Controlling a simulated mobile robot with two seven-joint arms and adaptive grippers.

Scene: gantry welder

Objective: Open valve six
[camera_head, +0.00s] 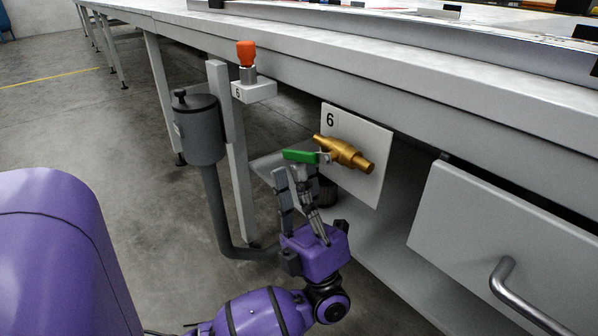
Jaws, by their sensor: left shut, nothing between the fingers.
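Valve six is a brass valve (345,153) on a white plate (368,132) marked 6, below the bench top. Its green handle (300,156) points left from the valve body, roughly in line with the brass pipe. My left gripper (289,172) is purple with grey fingers and comes up from below. Its fingers are shut and empty, with the tips just under the green handle. I cannot tell whether they touch it. My right gripper is not in view.
A grey cylinder on a bent pipe (199,130) stands left of the valve. A drawer with a metal handle (509,287) is at the right. Open floor (60,125) lies at the left.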

